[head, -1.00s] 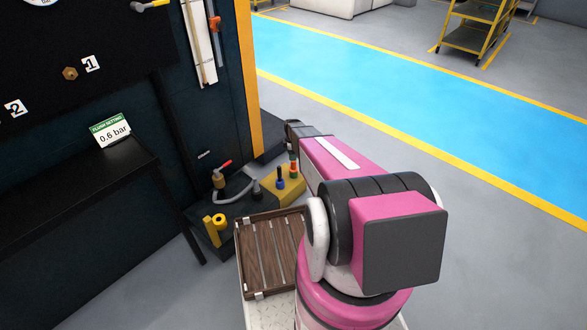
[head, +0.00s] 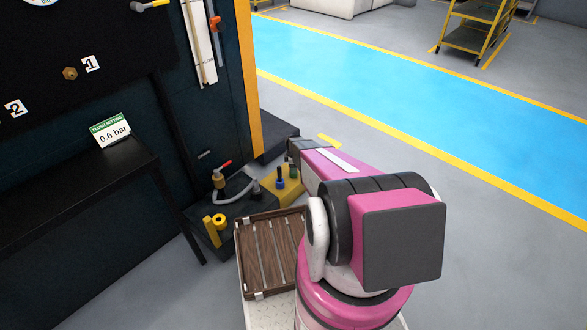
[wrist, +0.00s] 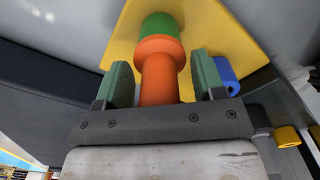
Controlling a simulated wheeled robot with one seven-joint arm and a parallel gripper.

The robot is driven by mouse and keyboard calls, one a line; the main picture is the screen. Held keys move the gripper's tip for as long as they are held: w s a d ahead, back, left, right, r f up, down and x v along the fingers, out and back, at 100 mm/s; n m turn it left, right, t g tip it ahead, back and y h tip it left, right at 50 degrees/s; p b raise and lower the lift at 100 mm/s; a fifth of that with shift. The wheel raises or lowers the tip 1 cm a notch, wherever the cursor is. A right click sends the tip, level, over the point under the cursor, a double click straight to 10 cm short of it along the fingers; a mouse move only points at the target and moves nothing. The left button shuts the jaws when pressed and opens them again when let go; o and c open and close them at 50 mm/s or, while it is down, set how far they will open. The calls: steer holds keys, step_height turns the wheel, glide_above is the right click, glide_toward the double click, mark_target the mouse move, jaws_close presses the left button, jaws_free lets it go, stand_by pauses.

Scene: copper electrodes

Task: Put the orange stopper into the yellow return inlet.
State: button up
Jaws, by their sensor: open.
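In the wrist view the orange stopper (wrist: 160,78) stands between the two green finger pads of my gripper (wrist: 156,84), with a gap visible at each side. My gripper is open. A green cylindrical part (wrist: 160,26) lies directly beyond the stopper, over the yellow block (wrist: 205,40). In the head view my gripper (head: 294,154) is over the block's far end; it hides the orange stopper, and only the green part (head: 293,172) shows below. The yellow return inlet appears to be the yellow ring (head: 220,220) on the dark base at left; a yellow ring also shows in the wrist view (wrist: 287,137).
A blue stopper (head: 280,178) stands close beside on the yellow block; it also shows just outside the right pad in the wrist view (wrist: 228,72). A hose and red-handled valve (head: 221,175) stand left of it. A slatted wooden tray (head: 270,252) lies in front.

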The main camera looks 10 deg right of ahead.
steer(key=c, duration=0.7)
steer(key=shift+o, duration=0.2)
steer(key=shift+r, duration=0.1)
step_height(320, 180, up, 10)
steer(key=shift+f, duration=0.1)
steer(key=o, duration=0.4)
steer(key=c, duration=0.4)
step_height(320, 180, up, 6)
stand_by(0.6)
